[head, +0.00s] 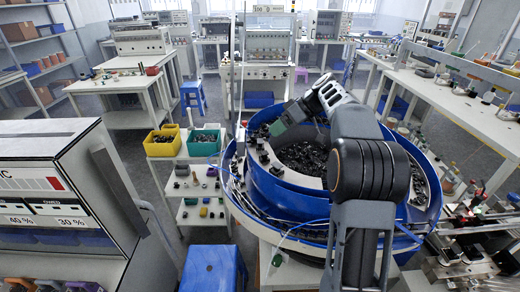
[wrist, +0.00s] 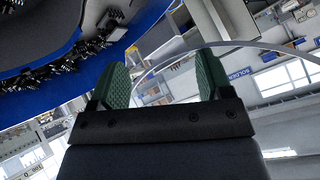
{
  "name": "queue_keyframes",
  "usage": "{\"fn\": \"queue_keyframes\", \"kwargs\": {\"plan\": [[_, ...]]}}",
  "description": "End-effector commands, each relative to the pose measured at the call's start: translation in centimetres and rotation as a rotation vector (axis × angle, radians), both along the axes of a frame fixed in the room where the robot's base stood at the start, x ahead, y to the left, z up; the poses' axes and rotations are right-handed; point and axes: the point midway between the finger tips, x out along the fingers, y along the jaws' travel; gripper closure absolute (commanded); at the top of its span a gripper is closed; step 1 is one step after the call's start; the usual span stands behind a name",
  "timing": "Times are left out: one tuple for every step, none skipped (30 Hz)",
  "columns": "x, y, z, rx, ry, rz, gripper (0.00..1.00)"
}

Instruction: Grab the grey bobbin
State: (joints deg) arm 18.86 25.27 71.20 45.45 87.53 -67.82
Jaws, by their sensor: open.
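I cannot pick out the grey bobbin with certainty in either view. Many black parts (head: 305,160) fill the blue bowl (head: 285,195). My gripper (head: 278,127) is over the far left rim of the bowl in the head view, its green fingertips partly hidden by my arm. In the wrist view, the two green finger pads (wrist: 160,80) stand wide apart with nothing between them.
A yellow bin (head: 162,142) and a green bin (head: 204,142) stand at the cart's back. A blue stool (head: 212,268) is in front of it. A grey-white machine (head: 70,180) fills the left foreground. Long white benches (head: 450,105) run along the right.

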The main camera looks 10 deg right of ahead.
Motion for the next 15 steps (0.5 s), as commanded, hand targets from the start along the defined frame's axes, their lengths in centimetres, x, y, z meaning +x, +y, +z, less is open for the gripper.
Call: {"fn": "queue_keyframes", "kwargs": {"plan": [[1.6, -1.3, -1.2, 0.043, -0.046, 0.047, 0.28], [2.3, -1.9, -1.5, 0.067, -0.081, 0.078, 0.28], [3.2, -2.6, -1.9, 0.098, -0.129, 0.119, 0.28], [3.8, -3.2, -2.3, 0.118, -0.163, 0.146, 0.28], [4.2, -3.7, -2.6, 0.138, -0.198, 0.173, 0.28], [4.8, -4.4, -3.0, 0.162, -0.242, 0.205, 0.28], [5.1, -4.9, -3.3, 0.177, -0.274, 0.225, 0.28], [5.4, -5.3, -3.6, 0.191, -0.304, 0.245, 0.28], [5.7, -5.9, -4.0, 0.208, -0.342, 0.269, 0.28], [5.8, -6.2, -4.2, 0.218, -0.366, 0.285, 0.28], [6.0, -6.6, -4.5, 0.228, -0.391, 0.297, 0.28], [6.1, -6.9, -4.7, 0.239, -0.418, 0.314, 0.28], [6.2, -7.1, -4.8, 0.246, -0.435, 0.324, 0.28], [6.3, -7.3, -5.0, 0.251, -0.451, 0.332, 0.28], [6.4, -7.5, -5.2, 0.257, -0.466, 0.341, 0.28]]}}
